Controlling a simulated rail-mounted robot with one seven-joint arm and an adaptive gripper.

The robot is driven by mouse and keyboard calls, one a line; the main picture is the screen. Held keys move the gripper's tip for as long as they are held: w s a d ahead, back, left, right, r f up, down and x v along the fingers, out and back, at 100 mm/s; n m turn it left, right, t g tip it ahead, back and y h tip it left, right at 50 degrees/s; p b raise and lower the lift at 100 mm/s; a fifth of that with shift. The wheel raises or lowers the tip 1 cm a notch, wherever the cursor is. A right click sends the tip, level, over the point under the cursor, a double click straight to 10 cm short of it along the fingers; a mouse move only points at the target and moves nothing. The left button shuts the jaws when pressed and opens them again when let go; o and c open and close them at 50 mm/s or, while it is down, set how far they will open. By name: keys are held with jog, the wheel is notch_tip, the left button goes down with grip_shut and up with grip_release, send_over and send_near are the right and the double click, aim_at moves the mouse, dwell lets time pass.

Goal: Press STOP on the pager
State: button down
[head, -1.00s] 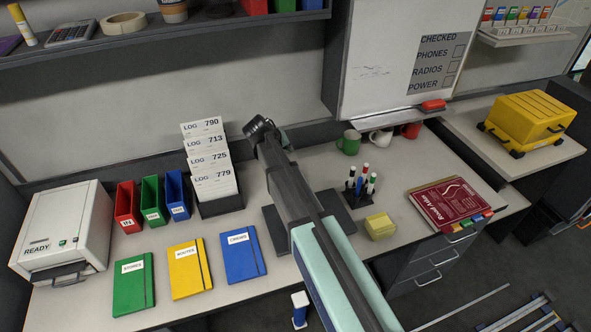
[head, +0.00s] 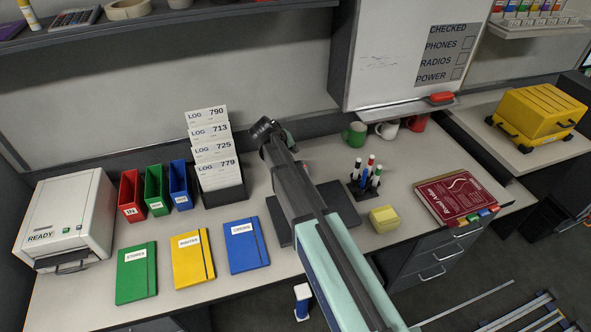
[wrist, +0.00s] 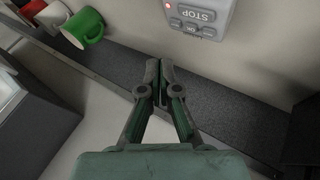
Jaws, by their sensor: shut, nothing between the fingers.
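The pager (wrist: 200,16) is a grey box on the wall panel at the top of the wrist view, cut off by the frame edge. Its large STOP button (wrist: 195,14) reads upside down, with smaller buttons below it and a small red light at its left. My gripper (wrist: 159,64) is shut and empty, its fingertips just below the pager in that view and apart from it. In the head view my arm (head: 315,225) reaches over the desk to the back wall and hides the pager and the fingertips.
Mugs, including a green one (wrist: 83,27), stand near the panel. A pen holder (head: 365,184), a yellow block (head: 383,219) and a red book (head: 455,198) lie right of my arm. Log cards (head: 213,150) and notebooks lie left. The whiteboard (head: 405,55) hangs at the back right.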

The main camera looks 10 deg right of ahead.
jog(key=shift+s+f+b, duration=0.2)
jog(key=shift+f+b, duration=0.35)
jog(key=shift+f, duration=0.65)
jog(key=shift+s+f+b, duration=0.2)
jog(key=shift+f+b, duration=0.35)
jog(key=shift+f, duration=0.6)
jog(key=shift+f, duration=0.1)
jog(key=shift+s+f+b, duration=0.1)
jog(key=shift+f+b, duration=0.25)
jog(key=shift+b, duration=0.1)
jog(key=shift+f, duration=0.3)
jog(key=shift+r, duration=0.75)
jog(key=shift+w+r+p, duration=0.25)
jog(key=shift+r+p, duration=0.25)
jog(key=shift+r, duration=0.75)
jog(key=shift+w+r+p, duration=0.25)
jog(key=shift+r+p, duration=0.2)
jog(key=shift+r, duration=0.8)
